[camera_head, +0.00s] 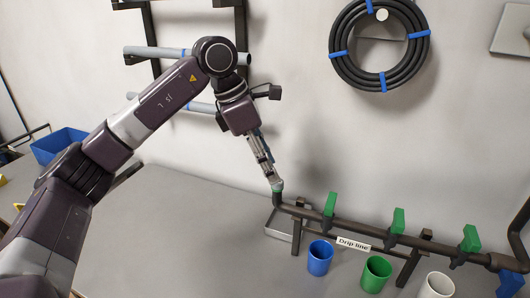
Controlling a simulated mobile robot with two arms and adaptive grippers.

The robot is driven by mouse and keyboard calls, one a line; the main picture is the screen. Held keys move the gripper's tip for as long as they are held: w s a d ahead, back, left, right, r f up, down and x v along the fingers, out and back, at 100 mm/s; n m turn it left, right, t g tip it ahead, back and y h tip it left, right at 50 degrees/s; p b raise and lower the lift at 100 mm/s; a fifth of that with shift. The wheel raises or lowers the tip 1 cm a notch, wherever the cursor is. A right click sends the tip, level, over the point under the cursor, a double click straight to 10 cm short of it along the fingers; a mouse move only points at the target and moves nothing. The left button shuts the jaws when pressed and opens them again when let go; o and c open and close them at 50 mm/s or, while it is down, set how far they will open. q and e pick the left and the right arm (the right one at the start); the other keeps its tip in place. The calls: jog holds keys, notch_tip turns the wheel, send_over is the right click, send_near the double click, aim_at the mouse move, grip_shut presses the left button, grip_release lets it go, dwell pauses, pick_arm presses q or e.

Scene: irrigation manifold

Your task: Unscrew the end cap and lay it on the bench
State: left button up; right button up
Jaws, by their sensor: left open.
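The grey bench (185,230) is bare to the left of the pipe. My right gripper is not in view.
Several green valve handles (398,221) stand along the pipe, which rests on brown supports. A metal tray (279,232) sits under its left end. Blue (319,258), green (376,273) and white cups (437,286) stand in front. A blue bin (60,146) is at the far left.

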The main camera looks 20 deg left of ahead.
aim_at(277, 185)
pick_arm(q)
jog(key=shift+p+x, duration=0.3)
jog(key=shift+x, duration=2)
grip_shut()
jog(key=shift+d+n+t+b, duration=0.1)
jog(key=shift+n+t+b, duration=0.35)
jog(key=shift+n, duration=0.35)
jog(key=shift+n+t+y+b, duration=0.3)
jog(key=shift+n+b, duration=0.15)
jog(key=shift+n, duration=0.65)
jog(key=shift+r+n, duration=0.15)
jog(key=shift+n, duration=0.25)
